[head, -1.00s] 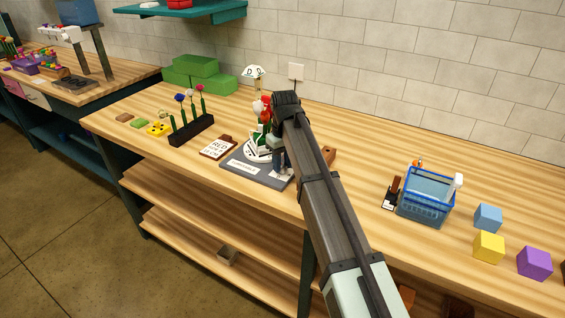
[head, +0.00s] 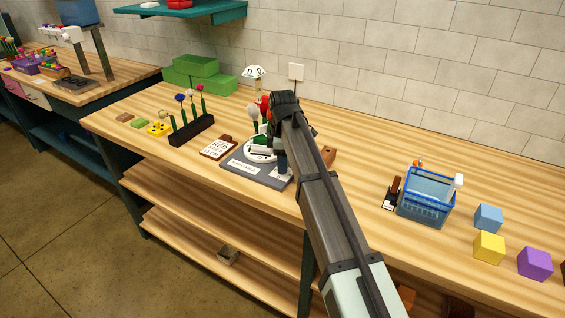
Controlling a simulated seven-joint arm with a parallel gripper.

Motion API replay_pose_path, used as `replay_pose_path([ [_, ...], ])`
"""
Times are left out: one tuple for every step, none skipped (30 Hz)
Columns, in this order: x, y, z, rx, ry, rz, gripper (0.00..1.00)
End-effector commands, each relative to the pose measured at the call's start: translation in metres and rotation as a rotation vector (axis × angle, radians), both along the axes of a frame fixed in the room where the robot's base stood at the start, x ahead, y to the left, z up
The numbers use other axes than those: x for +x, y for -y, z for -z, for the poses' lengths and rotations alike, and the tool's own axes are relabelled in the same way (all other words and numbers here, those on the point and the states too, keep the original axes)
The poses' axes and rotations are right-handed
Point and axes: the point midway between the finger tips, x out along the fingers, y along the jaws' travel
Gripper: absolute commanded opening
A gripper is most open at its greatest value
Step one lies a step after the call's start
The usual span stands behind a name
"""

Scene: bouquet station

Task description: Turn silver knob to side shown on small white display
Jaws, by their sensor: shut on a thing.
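The grey station base (head: 240,174) with a white label plate (head: 243,167) sits near the bench's front edge. A round white turntable (head: 257,156) with green parts stands on it, partly behind my arm. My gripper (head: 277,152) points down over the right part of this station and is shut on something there. The silver knob cannot be made out; my gripper and wrist cover that spot.
Left of the station are a clipboard card (head: 218,147) and a black rack (head: 191,130) with flowers. Red and white blooms stand close behind my gripper. A blue basket (head: 425,207) and coloured blocks (head: 488,247) lie right.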

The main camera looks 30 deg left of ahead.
Motion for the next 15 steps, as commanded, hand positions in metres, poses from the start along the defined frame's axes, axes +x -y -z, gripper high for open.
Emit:
replay_pose_path([
  [0.0001,-0.0005,-0.0004,0.000,0.000,-0.043,0.03],
  [0.0001,-0.0005,-0.0004,0.000,0.000,-0.071,0.03],
  [0.0000,-0.0006,-0.0004,0.001,0.001,-0.109,0.03],
  [0.0001,-0.0005,-0.0004,0.000,0.001,-0.138,0.03],
  [0.0000,-0.0006,-0.0004,0.000,0.001,-0.166,0.03],
  [0.0000,-0.0005,-0.0004,0.000,0.001,-0.204,0.03],
  [0.0000,-0.0005,-0.0004,0.000,0.001,-0.232,0.03],
  [0.0000,-0.0005,-0.0004,0.000,0.001,-0.261,0.03],
  [0.0000,-0.0005,-0.0004,0.000,0.001,-0.299,0.03],
  [-0.0001,-0.0006,-0.0004,0.000,0.001,-0.327,0.03],
  [-0.0001,-0.0006,-0.0004,0.001,0.001,-0.356,0.03],
  [-0.0002,-0.0006,-0.0004,0.001,0.001,-0.394,0.03],
  [-0.0002,-0.0006,-0.0004,0.000,0.001,-0.422,0.03],
  [-0.0002,-0.0006,-0.0004,0.000,0.001,-0.451,0.03],
  [-0.0002,-0.0007,-0.0004,0.000,0.001,-0.489,0.03],
])
